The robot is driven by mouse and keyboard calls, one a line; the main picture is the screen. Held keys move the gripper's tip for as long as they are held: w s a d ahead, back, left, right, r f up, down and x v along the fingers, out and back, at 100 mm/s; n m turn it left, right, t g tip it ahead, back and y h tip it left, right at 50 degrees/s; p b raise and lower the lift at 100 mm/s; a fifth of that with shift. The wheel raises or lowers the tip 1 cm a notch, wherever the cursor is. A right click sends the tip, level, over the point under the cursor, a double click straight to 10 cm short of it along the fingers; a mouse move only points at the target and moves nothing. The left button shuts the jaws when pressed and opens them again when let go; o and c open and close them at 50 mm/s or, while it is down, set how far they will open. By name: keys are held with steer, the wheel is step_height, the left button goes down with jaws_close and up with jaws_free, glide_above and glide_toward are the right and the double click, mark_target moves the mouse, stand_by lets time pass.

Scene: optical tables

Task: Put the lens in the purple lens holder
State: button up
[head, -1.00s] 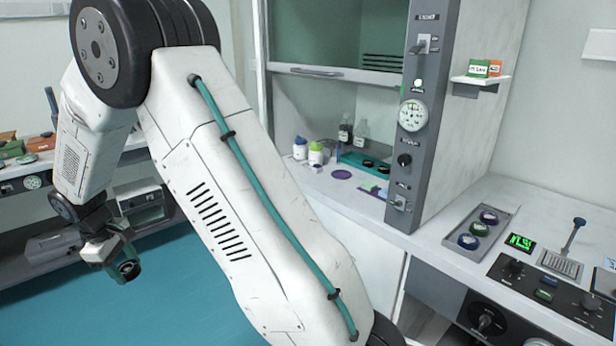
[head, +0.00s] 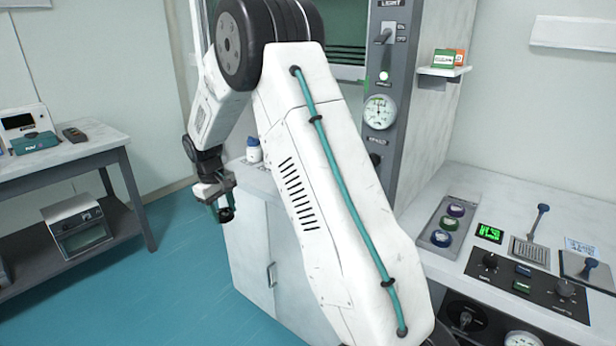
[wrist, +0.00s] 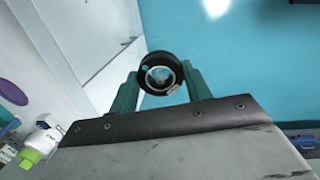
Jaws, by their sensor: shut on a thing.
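My gripper (head: 218,200) hangs at the end of my arm, left of the fume hood's cabinet and above the teal floor. In the wrist view its two teal fingers (wrist: 160,88) are shut on the lens (wrist: 160,73), a black ring with clear glass. The lens also shows small and dark in the head view (head: 226,214). A purple-rimmed round holder (head: 456,210) sits at the far end of a grey tray (head: 427,241) on the right bench, well away from my gripper. A flat purple disc (wrist: 11,91) lies at the left in the wrist view.
The tray also has a green-rimmed round holder (head: 449,223) and a blue-rimmed one (head: 441,238). A control panel (head: 528,284) is to its right. The hood's grey post (head: 384,70) stands behind my arm. A side table (head: 65,155) is at left, with open floor between.

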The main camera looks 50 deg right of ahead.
steer(key=s+d+m, duration=0.1)
steer(key=d+m, duration=0.1)
steer(key=d, duration=0.7)
steer(key=s+d+r+m, duration=0.1)
steer(key=d+m, duration=0.2)
steer(key=d, duration=0.5)
steer(key=s+d+r+m+y, duration=0.1)
steer(key=s+d+m, duration=0.1)
steer(key=d, duration=0.7)
steer(key=shift+d+r+m+t, duration=0.2)
steer(key=shift+d+m+t, duration=0.1)
steer(key=shift+d, duration=0.05)
steer(key=w+d, duration=0.3)
steer(key=w+d+f, duration=0.1)
steer(key=w+d, duration=0.2)
steer(key=d, duration=0.1)
steer(key=w+d, duration=0.3)
steer(key=d, duration=0.1)
steer(key=shift+w+d+f, duration=0.1)
steer(key=shift+w+f, duration=0.15)
steer(key=shift+w+d, duration=0.4)
steer(key=shift+d, duration=0.05)
steer(key=shift+f, duration=1.7)
steer(key=o, duration=1.1)
step_height(320, 180, up, 12)
